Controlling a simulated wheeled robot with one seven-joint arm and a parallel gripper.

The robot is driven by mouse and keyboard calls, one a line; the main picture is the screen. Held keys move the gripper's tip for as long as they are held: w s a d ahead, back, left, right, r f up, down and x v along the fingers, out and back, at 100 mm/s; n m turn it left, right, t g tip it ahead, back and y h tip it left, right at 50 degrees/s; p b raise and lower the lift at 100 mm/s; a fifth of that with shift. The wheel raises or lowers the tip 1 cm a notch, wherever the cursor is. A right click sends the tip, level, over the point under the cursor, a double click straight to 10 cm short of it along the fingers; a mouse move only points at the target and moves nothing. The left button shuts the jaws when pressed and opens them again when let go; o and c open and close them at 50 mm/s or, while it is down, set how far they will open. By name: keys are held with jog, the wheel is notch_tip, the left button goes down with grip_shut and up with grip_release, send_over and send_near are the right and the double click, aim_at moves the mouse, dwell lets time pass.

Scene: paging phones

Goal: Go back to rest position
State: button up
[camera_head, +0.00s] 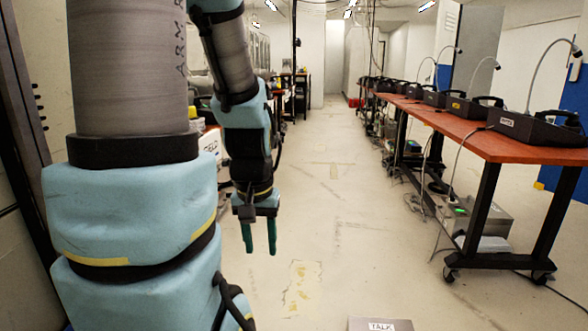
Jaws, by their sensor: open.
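My arm fills the left of the head view, with blue covers and a grey link. My gripper (258,236) hangs at the end of the arm, left of centre, with its green fingers pointing down over bare floor. It is open and holds nothing. The fingers are apart from any object. Several black paging phones stand in a row on the orange table at the right; the nearest phone (537,128) has a white label and a thin gooseneck microphone.
The orange table (490,147) runs along the right on dark wheeled legs. Boxes and cables sit under it. A grey box labelled TALK (381,324) shows at the bottom edge. The floor aisle (330,180) in the middle is clear. A dark frame stands at the far left.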

notch_tip(320, 180, up, 20)
jog(key=p, duration=1.8)
jog(key=shift+r, duration=0.25)
